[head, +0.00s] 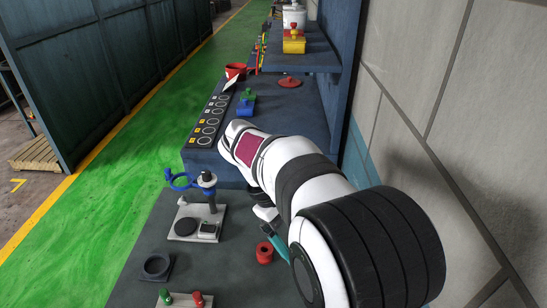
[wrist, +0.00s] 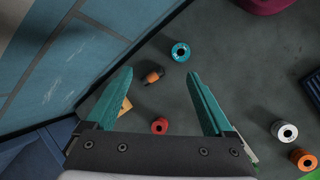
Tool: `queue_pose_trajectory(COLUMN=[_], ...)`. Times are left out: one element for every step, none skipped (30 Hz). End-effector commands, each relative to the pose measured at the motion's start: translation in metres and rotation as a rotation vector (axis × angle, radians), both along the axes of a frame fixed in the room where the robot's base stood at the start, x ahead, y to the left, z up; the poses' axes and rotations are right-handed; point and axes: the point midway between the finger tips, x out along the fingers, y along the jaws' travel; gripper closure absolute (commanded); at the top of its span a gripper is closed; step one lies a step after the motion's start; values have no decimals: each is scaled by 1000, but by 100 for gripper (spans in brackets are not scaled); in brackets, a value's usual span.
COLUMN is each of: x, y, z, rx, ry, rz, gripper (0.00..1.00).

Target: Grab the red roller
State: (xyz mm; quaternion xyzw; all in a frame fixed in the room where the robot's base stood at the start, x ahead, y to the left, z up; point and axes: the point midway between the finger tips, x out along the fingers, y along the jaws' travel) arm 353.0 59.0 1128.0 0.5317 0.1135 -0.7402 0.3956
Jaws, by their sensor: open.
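The red roller (head: 264,253) stands on the dark grey table, just left of my arm in the head view. In the wrist view the red roller (wrist: 159,126) shows low in the picture, between the finger bases and close to the gripper's dark body edge. My gripper (wrist: 160,76) is open, with its two teal fingers spread wide and nothing held. In the head view one teal finger of my gripper (head: 272,241) shows beside the red roller; the rest is hidden behind my arm. How high the fingers are above the table is hard to tell.
A teal roller (wrist: 180,51), an orange-and-black piece (wrist: 153,76), a white roller (wrist: 284,132) and an orange roller (wrist: 303,159) are on the table. A stand with a blue ring (head: 207,190) is left of the arm. A tiled wall (head: 455,90) bounds the right side.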

Motion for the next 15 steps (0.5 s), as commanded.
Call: queue_pose_trajectory(x=[30, 48, 67, 79, 88, 96, 99, 100, 99, 97, 95, 92, 90, 88, 86], y=[24, 40, 61, 79, 96, 118, 133, 146, 161, 171, 179, 186, 190, 193, 196], z=[-19, -30, -47, -61, -76, -95, -109, -123, -139, -150, -159, -169, -174, -178, -182], rx=[-78, -131, -204, -261, -317, -390, -442, -491, -550, -588, -623, -659, -681, -697, -713], ry=[53, 85, 128, 159, 189, 226, 251, 275, 303, 320, 334, 350, 359, 367, 372], rz=[156, 256, 384, 474, 558, 661, 728, 787, 854, 896, 931, 966, 987, 1002, 1016], gripper=[13, 13, 13, 13, 13, 13, 13, 13, 13, 13, 13, 13, 13, 13, 13])
